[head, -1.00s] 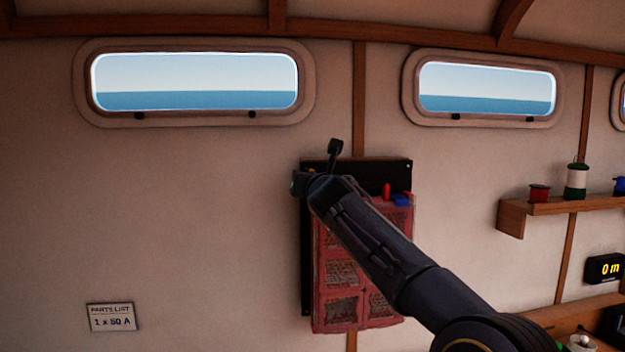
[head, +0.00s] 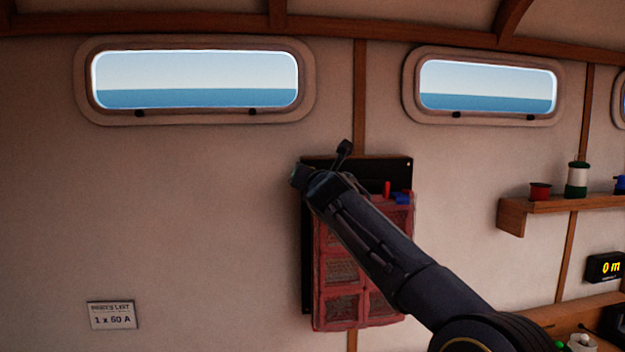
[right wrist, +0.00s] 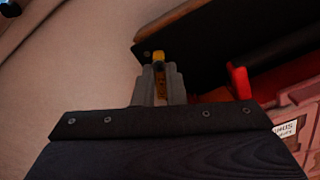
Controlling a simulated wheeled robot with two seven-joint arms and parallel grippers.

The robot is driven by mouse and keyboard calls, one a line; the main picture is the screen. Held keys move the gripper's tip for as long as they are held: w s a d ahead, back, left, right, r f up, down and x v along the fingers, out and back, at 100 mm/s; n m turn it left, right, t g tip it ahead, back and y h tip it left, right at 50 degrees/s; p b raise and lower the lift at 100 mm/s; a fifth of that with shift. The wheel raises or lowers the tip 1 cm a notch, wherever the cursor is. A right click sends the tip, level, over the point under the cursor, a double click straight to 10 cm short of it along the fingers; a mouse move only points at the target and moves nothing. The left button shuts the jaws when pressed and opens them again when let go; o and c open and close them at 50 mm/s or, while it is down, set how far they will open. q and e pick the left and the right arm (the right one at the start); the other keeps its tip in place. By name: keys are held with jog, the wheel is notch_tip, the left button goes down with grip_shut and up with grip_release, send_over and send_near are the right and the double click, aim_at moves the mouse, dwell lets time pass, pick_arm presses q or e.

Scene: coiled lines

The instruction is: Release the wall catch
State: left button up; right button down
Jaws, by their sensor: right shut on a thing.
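A yellow piece, seemingly the wall catch (right wrist: 158,57), shows between the fingers of my right gripper (right wrist: 160,80) in the right wrist view. The fingers are shut on it, at the upper left edge of a black board (right wrist: 205,45). In the head view my right arm reaches in from the lower right, and my right gripper (head: 300,177) is at the top left corner of the board (head: 400,170). My arm hides the catch there. My left gripper is in neither view.
A red pocketed holder (head: 343,272) hangs on the board, with a red piece (head: 387,188) and a blue piece (head: 402,198) at its top. A shelf (head: 550,207) with spools stands out at the right.

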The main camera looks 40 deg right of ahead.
jog(key=m, duration=0.4)
jog(key=m+b, duration=0.1)
jog(key=m, duration=0.3)
jog(key=m+b, duration=0.1)
jog(key=m, duration=0.4)
jog(key=shift+w+a+r, duration=0.2)
jog(key=shift+a+r, duration=0.1)
jog(key=shift+r, duration=0.1)
jog(key=c, duration=1.5)
grip_release()
jog(key=shift+r, duration=0.1)
